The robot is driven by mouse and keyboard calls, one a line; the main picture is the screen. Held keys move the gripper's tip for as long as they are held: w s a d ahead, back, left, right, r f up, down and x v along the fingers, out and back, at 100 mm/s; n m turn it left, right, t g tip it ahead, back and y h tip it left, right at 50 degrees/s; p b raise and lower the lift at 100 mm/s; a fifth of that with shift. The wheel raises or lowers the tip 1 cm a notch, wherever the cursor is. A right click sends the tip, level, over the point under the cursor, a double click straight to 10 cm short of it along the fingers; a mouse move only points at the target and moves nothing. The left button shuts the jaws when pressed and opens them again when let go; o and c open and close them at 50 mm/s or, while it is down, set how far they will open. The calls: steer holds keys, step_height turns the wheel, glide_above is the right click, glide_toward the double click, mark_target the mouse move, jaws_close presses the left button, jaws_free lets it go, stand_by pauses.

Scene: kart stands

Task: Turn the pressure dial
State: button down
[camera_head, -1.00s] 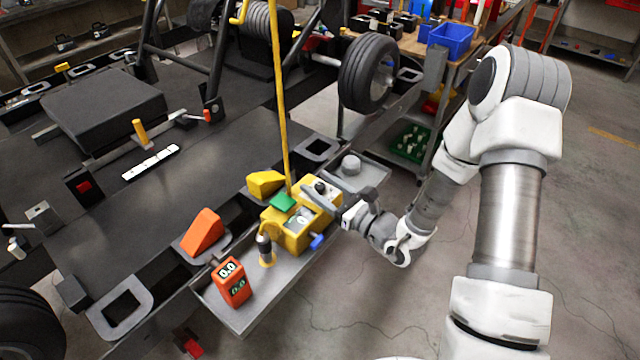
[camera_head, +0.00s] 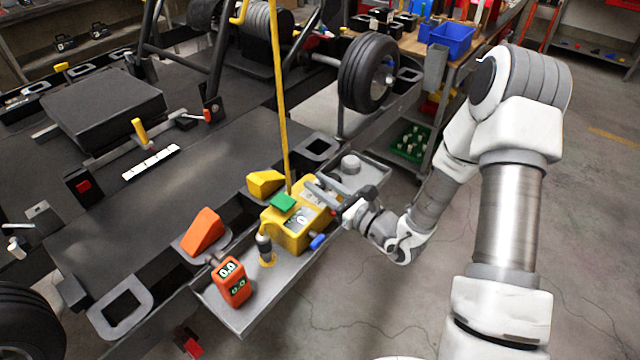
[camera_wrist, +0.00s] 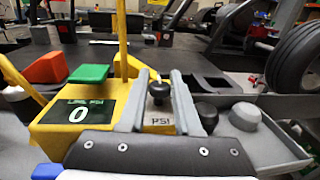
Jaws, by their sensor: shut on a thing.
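The yellow pressure unit (camera_head: 288,238) stands on the grey side tray. It has a green button (camera_head: 283,202) on top and a display (camera_wrist: 78,110) that reads 0. The black pressure dial (camera_wrist: 159,90), with a PSI label below it, sits on its top face at the right. My gripper (camera_wrist: 160,76) comes in from the right over the unit, its two grey fingers on either side of the dial, shut on it. In the head view my gripper (camera_head: 318,192) hides most of the dial.
The side tray (camera_head: 258,306) also holds an orange meter (camera_head: 231,281) and a grey round knob (camera_head: 351,164). A yellow pole (camera_head: 278,100) rises close behind the unit. A kart wheel (camera_head: 367,74) stands further back. The floor at the right is clear.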

steer(key=n+g+y, duration=0.2)
steer(key=g, duration=0.1)
steer(key=n+g+y, duration=0.2)
steer(key=n+g, duration=0.1)
steer(key=g, duration=0.1)
steer(key=shift+w+n, duration=0.1)
steer(key=shift+n, duration=0.2)
steer(key=n+g, duration=0.2)
steer(key=g, duration=0.1)
steer(key=n+g+y+b, duration=0.1)
steer(key=n+g, duration=0.1)
steer(key=g, duration=0.1)
steer(key=shift+f+g, duration=0.1)
steer(key=shift+g, duration=0.3)
steer(key=shift+n+g+b, duration=0.4)
steer(key=shift+n+g, duration=0.5)
steer(key=shift+g, duration=0.5)
steer(key=shift+g+h, duration=0.3)
steer(key=c, duration=0.6)
jaws_free()
